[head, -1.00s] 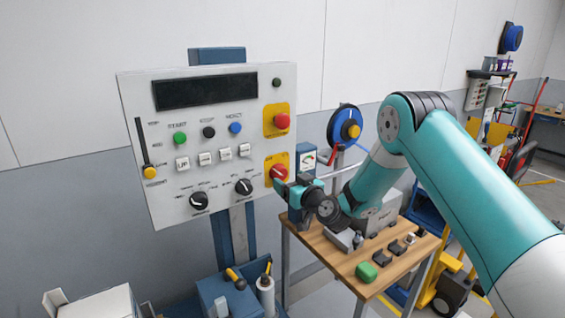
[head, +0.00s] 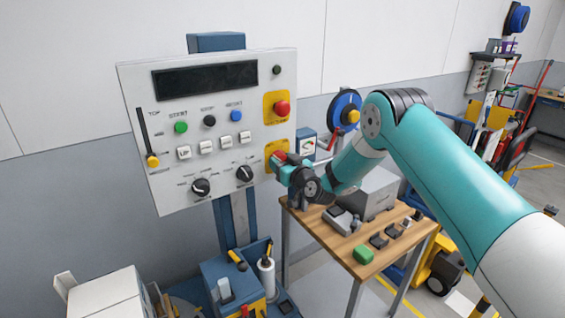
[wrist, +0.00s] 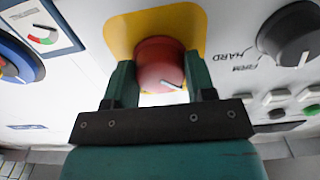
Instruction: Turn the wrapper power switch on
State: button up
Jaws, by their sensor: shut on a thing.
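The wrapper power switch is a red rotary knob (head: 279,157) on a yellow plate (head: 270,149) at the lower right of the white control panel (head: 190,130). In the wrist view the red knob (wrist: 160,62) fills the gap between my fingers, with a white pointer mark on its face toward the lower right. My gripper (wrist: 158,76) is shut on the knob, one finger on each side. In the head view my gripper (head: 284,166) covers part of the knob and plate.
A red emergency-type button (head: 282,108) sits on another yellow plate above. Black dials (head: 245,173) lie to the left. A gauge (head: 308,146) and a blue round device (head: 346,113) stand right of the panel. A wooden table (head: 345,250) with small items is below my arm.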

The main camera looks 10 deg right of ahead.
jog(key=shift+f+m+b, duration=0.1)
jog(key=shift+m+b, duration=0.3)
jog(key=shift+b, duration=0.1)
jog(key=m+b, duration=0.8)
jog(key=m, duration=0.8)
jog(key=shift+m, duration=0.7)
jog(key=o, duration=0.9)
jog(key=shift+d, duration=0.1)
jog(key=shift+s, duration=0.1)
